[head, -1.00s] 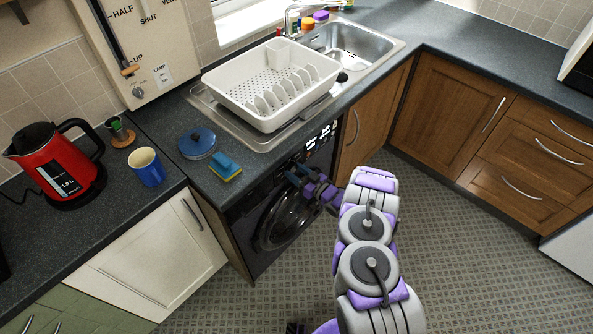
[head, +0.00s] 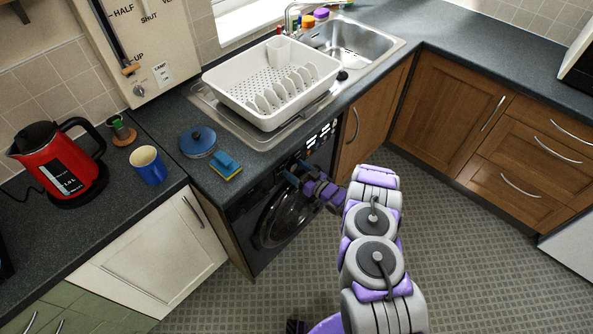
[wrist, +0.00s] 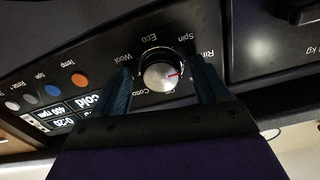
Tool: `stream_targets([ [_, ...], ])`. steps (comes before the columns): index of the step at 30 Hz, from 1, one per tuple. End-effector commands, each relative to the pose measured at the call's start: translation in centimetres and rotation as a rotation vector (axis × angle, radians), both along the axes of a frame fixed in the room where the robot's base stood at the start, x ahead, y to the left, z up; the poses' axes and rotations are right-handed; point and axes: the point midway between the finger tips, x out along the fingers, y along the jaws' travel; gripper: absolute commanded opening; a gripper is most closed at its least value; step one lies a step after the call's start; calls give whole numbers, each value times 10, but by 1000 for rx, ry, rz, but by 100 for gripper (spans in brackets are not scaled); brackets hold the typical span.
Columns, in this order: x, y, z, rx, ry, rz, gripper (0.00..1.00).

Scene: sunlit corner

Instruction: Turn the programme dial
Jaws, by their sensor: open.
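The programme dial (wrist: 160,75) is a round silver knob on the dark control panel, seen upside down in the wrist view. Its red mark points to the right of that picture. Labels such as Wool, Eco and Spin ring it. My gripper (wrist: 163,80) is open, with one blue-grey finger on each side of the dial. I cannot tell whether the fingers touch it. In the head view my gripper (head: 289,172) is at the top front of the black washing machine (head: 257,262), and the dial is hidden there.
Coloured buttons (wrist: 79,80) and a lit display (wrist: 92,101) lie left of the dial. The worktop edge overhangs the machine; a sponge (head: 226,166), blue lid (head: 198,141) and dish rack (head: 268,117) stand above. The floor (head: 470,255) is clear to the right.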

Motion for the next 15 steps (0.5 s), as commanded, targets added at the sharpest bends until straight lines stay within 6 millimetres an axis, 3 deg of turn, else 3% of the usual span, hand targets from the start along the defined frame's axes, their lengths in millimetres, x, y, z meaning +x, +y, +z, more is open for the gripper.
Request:
stream_targets([
  [7,-7,-10,1,-1,2,-3,74],
  [15,-40,-54,2,2,2,-4,74],
])
